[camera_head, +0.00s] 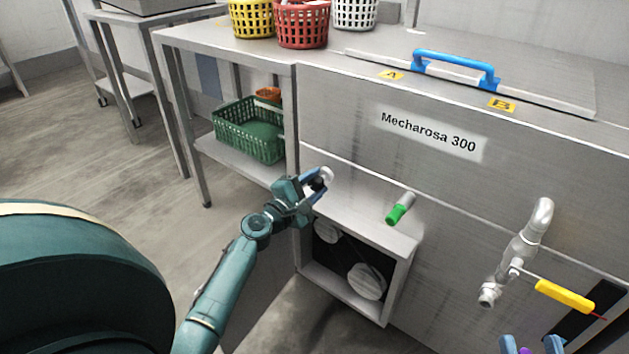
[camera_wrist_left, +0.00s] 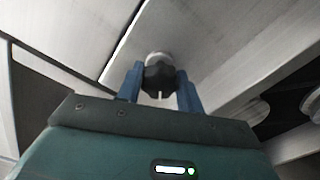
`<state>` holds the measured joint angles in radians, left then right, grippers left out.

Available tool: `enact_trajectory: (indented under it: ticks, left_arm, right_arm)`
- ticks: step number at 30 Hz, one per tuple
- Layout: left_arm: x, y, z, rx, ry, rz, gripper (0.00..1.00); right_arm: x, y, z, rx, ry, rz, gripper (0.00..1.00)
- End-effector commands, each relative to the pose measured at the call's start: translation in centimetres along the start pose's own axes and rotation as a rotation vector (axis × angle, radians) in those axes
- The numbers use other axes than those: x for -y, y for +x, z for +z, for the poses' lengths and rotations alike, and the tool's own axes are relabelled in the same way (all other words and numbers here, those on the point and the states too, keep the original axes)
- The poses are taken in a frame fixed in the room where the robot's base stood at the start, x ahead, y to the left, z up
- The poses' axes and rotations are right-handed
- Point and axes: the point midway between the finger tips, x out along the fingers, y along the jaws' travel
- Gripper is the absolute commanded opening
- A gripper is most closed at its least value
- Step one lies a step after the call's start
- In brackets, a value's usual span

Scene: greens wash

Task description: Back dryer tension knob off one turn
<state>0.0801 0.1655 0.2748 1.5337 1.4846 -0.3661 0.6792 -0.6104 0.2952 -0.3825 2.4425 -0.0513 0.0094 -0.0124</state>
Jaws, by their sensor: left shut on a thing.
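The tension knob (camera_wrist_left: 158,78) is black and lobed, with a light line on its face and a pale collar behind it. It sits on the grey metal face in the left wrist view, between the blue fingers of my left gripper (camera_wrist_left: 160,92). In the head view my left gripper (camera_head: 322,182) is shut on the knob at the machine's left, above an open housing (camera_head: 403,262); the knob is mostly hidden by the fingers there. My right gripper (camera_head: 531,346) shows only its blue fingertips at the bottom edge. They stand apart, with a small purple thing between them.
Pale pulleys (camera_head: 366,281) and a dark belt sit inside the housing. A green-handled lever (camera_head: 398,209) sticks out right of the knob. A pipe (camera_head: 531,236) with a yellow-handled valve (camera_head: 565,296) stands further right. Baskets (camera_head: 301,23) stand on top; a green crate (camera_head: 232,128) is on the shelf.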

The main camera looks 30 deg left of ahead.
Motion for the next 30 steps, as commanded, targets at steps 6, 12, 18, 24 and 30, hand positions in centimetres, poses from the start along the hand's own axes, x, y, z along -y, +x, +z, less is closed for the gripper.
enact_trajectory:
  ticks: [6, 12, 18, 24, 30]
  left_arm:
    - [-0.05, -0.02, 0.06, -0.001, -0.177, -0.001, 0.14]
    - [-0.04, -0.03, 0.0, -0.001, -0.291, -0.001, 0.14]
    - [0.03, -0.02, 0.02, 0.0, -0.358, -0.001, 0.14]
    - [0.06, -0.02, -0.01, -0.001, -0.382, -0.001, 0.14]
    - [0.08, -0.02, -0.03, -0.001, -0.385, -0.001, 0.14]
  right_arm:
    - [-0.3, 0.06, -0.37, 0.006, -0.029, 0.005, 0.36]
    - [-0.36, 0.0, -0.12, 0.018, -0.046, 0.006, 0.36]
    - [-0.43, -0.07, -0.33, 0.014, -0.056, 0.008, 0.36]
    - [-0.45, -0.17, -0.11, 0.022, -0.057, 0.01, 0.36]
    - [-0.44, -0.25, 0.06, 0.027, -0.057, 0.011, 0.36]
